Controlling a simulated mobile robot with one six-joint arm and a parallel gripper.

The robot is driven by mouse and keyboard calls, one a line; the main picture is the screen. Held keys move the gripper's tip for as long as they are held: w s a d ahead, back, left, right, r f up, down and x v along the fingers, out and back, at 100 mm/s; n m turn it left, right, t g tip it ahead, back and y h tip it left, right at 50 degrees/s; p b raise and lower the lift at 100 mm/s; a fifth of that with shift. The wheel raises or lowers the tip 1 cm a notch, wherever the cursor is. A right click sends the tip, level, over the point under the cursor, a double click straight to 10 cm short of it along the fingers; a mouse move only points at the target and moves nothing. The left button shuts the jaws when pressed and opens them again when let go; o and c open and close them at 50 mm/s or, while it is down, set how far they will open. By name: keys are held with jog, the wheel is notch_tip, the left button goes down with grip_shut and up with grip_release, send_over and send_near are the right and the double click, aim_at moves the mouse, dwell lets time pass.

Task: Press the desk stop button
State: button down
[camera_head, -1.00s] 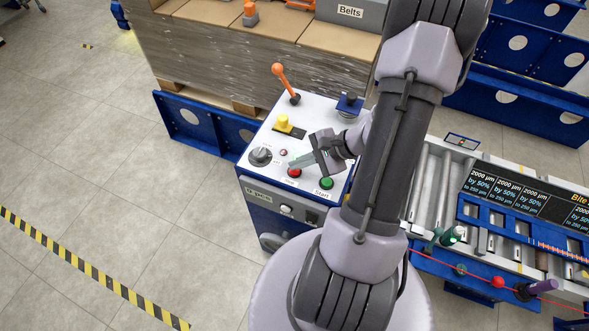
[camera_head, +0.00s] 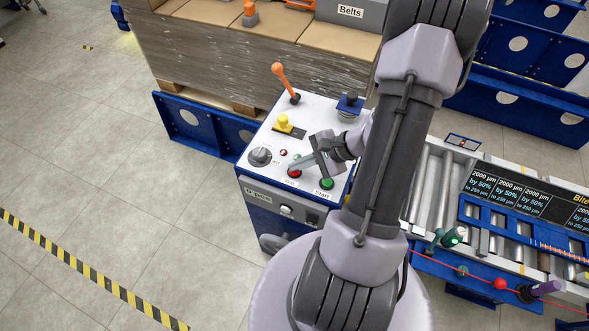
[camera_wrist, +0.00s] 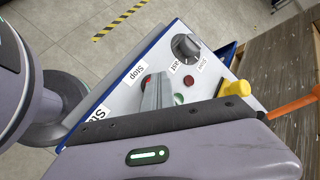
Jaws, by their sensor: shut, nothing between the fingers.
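The red stop button (camera_head: 294,173) is on the sloped white top of the desk (camera_head: 262,181), above its Stop label. My gripper (camera_head: 291,168) is shut and empty, with its fingertips right at the stop button and partly covering it. I cannot tell whether they touch it. In the wrist view the shut fingers (camera_wrist: 157,90) point at the panel beside the Stop label (camera_wrist: 133,74), and a sliver of the red button shows at their side.
The green start button (camera_head: 327,183) is just right of the stop button. A roller conveyor (camera_head: 430,180) stands to the right.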

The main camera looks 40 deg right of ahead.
aim_at(298, 171)
jog(key=shift+r, duration=0.1)
jog(key=shift+r+p, duration=0.45)
jog(key=shift+r, duration=0.25)
jog(key=shift+r+p, duration=1.6)
jog(key=shift+r, duration=0.9)
